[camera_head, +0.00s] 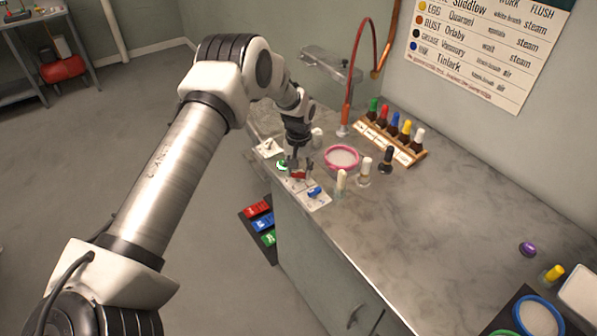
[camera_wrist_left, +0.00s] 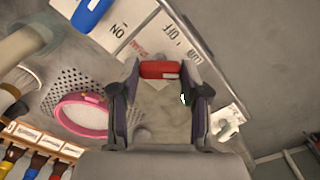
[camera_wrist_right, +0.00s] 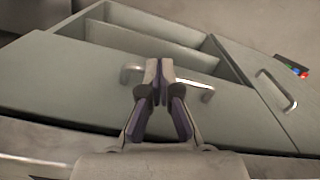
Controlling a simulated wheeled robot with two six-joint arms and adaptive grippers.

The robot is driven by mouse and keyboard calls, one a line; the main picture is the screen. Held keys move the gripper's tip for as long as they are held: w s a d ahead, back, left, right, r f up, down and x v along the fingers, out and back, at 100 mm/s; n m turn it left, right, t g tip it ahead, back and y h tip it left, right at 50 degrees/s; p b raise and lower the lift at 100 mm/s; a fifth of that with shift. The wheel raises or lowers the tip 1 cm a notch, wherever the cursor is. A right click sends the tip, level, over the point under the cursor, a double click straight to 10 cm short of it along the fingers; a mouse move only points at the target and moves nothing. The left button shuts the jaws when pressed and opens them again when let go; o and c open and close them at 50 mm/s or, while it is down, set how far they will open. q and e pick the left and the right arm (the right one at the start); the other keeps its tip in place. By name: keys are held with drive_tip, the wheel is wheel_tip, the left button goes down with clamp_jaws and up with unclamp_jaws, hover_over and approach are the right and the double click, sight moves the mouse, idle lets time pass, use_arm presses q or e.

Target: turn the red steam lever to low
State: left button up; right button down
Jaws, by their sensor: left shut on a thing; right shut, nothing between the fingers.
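The red steam lever (camera_head: 299,175) is on a pale control plate at the counter's left edge, beside a blue lever (camera_head: 314,191). My left gripper (camera_head: 298,168) comes down on it from above. In the left wrist view the red lever (camera_wrist_left: 160,69) lies between the fingertips of my left gripper (camera_wrist_left: 160,88), which is shut on it. The plate lettering near it is partly hidden, so I cannot read the lever's setting. My right gripper (camera_wrist_right: 160,68) shows only in the right wrist view; its fingertips meet with nothing between them, in front of grey cabinet drawers.
A pink-rimmed round sieve (camera_head: 341,158), several bottles and a wooden rack (camera_head: 392,139) of coloured bottles stand close right of the levers. Red, blue and green pedals (camera_head: 262,222) lie below on the floor. The counter's middle right is clear.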

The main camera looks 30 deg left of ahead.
sight(298, 173)
idle(0.4)
use_arm(q)
drive_tip(key=o, duration=1.1)
drive_tip(key=shift+o, duration=0.2)
wheel_tip(298, 173, up, 12)
drive_tip(key=shift+f, duration=0.1)
